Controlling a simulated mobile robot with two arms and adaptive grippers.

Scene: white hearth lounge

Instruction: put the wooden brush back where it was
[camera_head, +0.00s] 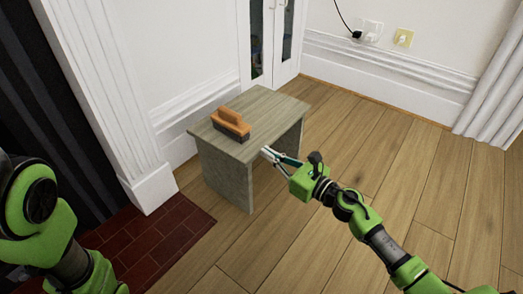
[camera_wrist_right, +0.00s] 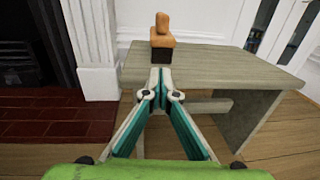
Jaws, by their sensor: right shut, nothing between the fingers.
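The wooden brush (camera_head: 231,123) lies on top of the small grey-brown wooden table (camera_head: 268,104), near its left front part, with its orange-brown handle up and dark bristles down. In the right wrist view the brush (camera_wrist_right: 162,38) stands on the tabletop (camera_wrist_right: 215,68) beyond my fingertips. My right gripper (camera_head: 265,152) is at the table's front right edge, apart from the brush. In the wrist view its fingertips (camera_wrist_right: 161,72) meet with nothing between them. My left arm shows at the lower left of the head view, but its gripper is out of view.
A white column and wall moulding (camera_head: 155,188) stand left of the table, by a dark red brick hearth (camera_head: 150,240). A white cabinet (camera_head: 270,40) is behind the table. Wooden floor (camera_head: 370,130) is clear to the right. A grey-white curtain (camera_head: 495,95) hangs at far right.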

